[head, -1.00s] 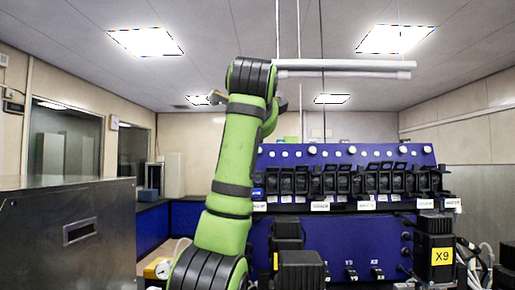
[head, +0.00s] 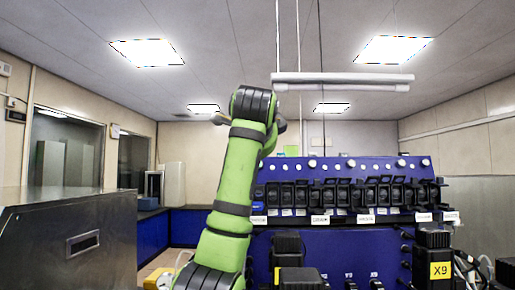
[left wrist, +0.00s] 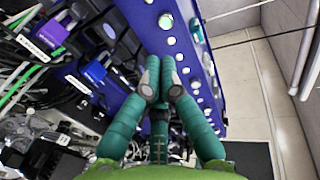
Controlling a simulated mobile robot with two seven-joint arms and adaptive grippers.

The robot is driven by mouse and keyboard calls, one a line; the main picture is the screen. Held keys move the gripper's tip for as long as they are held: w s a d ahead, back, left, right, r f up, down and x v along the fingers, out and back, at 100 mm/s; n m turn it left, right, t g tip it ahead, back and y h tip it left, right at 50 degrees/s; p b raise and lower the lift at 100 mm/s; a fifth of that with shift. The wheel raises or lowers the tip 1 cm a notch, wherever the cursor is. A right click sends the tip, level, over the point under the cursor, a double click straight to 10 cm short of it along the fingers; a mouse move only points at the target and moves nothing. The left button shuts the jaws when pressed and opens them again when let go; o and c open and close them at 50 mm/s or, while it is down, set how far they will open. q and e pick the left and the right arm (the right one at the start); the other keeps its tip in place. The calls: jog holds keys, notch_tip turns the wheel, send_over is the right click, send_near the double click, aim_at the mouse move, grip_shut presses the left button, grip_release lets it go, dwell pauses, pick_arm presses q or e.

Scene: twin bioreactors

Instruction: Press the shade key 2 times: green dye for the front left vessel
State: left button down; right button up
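A blue panel (head: 340,172) stands right of centre in the head view, with a row of white round knobs (head: 313,163) along its top. The panel edge also shows in the left wrist view, with several round pale buttons (left wrist: 171,41) and a greenish one (left wrist: 165,21). I cannot tell which is the shade key. My left arm rises in front of the panel's left end; its gripper is hidden in the head view. In the left wrist view my left gripper (left wrist: 161,66) has its fingertips together beside the button row, with nothing seen between them. My right gripper is not in view.
A row of black modules (head: 345,194) with white labels lines the panel. A black unit marked X9 (head: 440,271) stands at right. A steel cabinet (head: 70,240) fills the lower left. White tubes (head: 343,81) hang above the panel. Cables (left wrist: 25,85) lie left in the wrist view.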

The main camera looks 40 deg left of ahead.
pick_arm(q)
jog(key=shift+p+x, duration=1.9)
jog(key=shift+x, duration=1.8)
jog(key=shift+w+a, duration=0.1)
jog(key=shift+w+a+f, duration=0.1)
jog(key=shift+w+a, duration=0.1)
jog(key=shift+w, duration=0.05)
